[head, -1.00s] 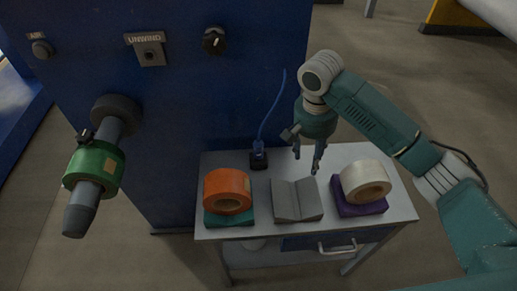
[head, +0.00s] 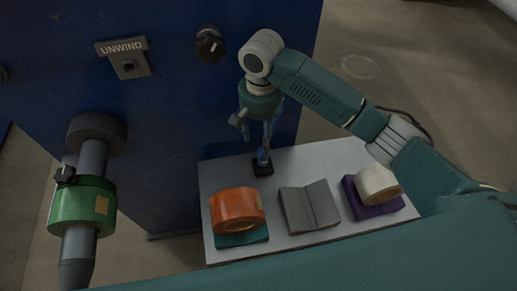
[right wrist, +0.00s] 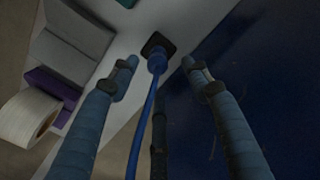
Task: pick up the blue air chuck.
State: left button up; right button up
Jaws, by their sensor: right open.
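The blue air chuck (head: 262,155) stands in a small black holder (head: 263,168) at the back left of the grey table, close to the blue machine. In the right wrist view the chuck (right wrist: 157,61) shows with its blue hose running toward the camera. My right gripper (head: 267,141) points down over the chuck. In the wrist view its open fingers (right wrist: 159,64) are on either side of the chuck, with gaps on both sides. The head view does not show the fingertips clearly. My left gripper is not in view.
An orange roll (head: 237,209) on a teal pad, a grey V-shaped cradle (head: 310,207) and a white roll (head: 377,184) on a purple pad stand on the table (head: 325,157). The machine's spindle holds a green roll (head: 82,206) at left. A teal arm part of mine crosses the bottom.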

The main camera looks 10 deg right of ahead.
aim_at(263, 156)
jog(key=f, duration=0.2)
jog(key=s, duration=0.1)
jog(key=shift+d+f, duration=0.25)
jog(key=shift+f, duration=0.15)
jog(key=shift+w+f+p, duration=0.1)
jog(key=shift+f+p, duration=0.2)
jog(key=shift+p, duration=0.05)
jog(key=f, duration=0.2)
jog(key=f+p, duration=0.1)
jog(key=f, duration=0.2)
jog(key=shift+w+d+p, duration=0.2)
jog(key=shift+p, duration=0.1)
jog(key=shift+a, duration=0.1)
jog(key=shift+c, duration=1.2)
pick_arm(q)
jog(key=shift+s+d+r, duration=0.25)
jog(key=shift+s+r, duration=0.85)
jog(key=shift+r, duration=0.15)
pick_arm(e)
grip_shut()
